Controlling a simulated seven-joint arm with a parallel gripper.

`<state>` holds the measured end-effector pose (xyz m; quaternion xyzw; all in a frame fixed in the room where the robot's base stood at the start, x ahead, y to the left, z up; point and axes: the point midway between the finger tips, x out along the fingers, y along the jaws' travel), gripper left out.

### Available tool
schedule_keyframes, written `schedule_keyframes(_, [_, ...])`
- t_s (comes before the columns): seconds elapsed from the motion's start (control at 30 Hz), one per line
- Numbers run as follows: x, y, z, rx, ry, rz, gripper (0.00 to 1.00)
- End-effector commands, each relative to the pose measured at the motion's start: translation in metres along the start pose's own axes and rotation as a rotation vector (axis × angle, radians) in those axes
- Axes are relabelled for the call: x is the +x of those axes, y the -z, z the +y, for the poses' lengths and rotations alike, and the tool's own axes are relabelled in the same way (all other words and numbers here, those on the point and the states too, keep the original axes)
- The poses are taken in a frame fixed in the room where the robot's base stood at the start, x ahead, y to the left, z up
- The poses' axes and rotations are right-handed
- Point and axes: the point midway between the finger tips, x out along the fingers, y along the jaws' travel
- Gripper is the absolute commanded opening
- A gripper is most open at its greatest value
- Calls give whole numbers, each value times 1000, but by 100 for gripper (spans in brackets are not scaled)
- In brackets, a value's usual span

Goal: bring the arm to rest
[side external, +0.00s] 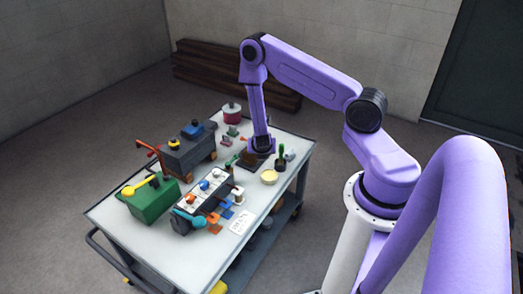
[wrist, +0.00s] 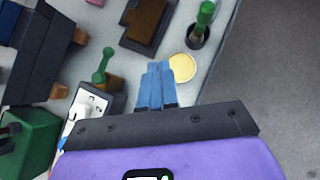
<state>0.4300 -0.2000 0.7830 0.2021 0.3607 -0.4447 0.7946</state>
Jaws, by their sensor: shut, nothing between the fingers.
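My gripper (wrist: 158,86) shows in the wrist view with its two blue fingers pressed together and nothing between them. It hangs over the grey cart top (side external: 112,217), close to a round pale yellow dish (wrist: 182,67) that lies just right of the fingertips. In the side view the purple arm reaches over the right edge of the cart and its wrist points down near a dark brown block. The fingertips are hidden or too small to make out there.
The cart holds a green box (side external: 151,203), a dark grey tram-like model (side external: 188,152), a white-topped rack (side external: 207,191), a brown block (wrist: 147,22) and a green-handled tool in a dark cup (wrist: 204,20). A red pot (side external: 232,115) stands at the back. Floor right of the cart is clear.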

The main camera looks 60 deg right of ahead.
Motion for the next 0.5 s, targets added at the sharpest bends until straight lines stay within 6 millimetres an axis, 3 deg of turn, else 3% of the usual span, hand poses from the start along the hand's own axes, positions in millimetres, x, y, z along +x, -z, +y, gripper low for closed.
schedule_keyframes(0.3, [-4,-4,3,12,-1,-10,0])
schedule_keyframes(0.37, [-12,-10,9,33,-2,-27,0])
schedule_keyframes(0.5, [-51,-31,27,137,-2,-86,0])
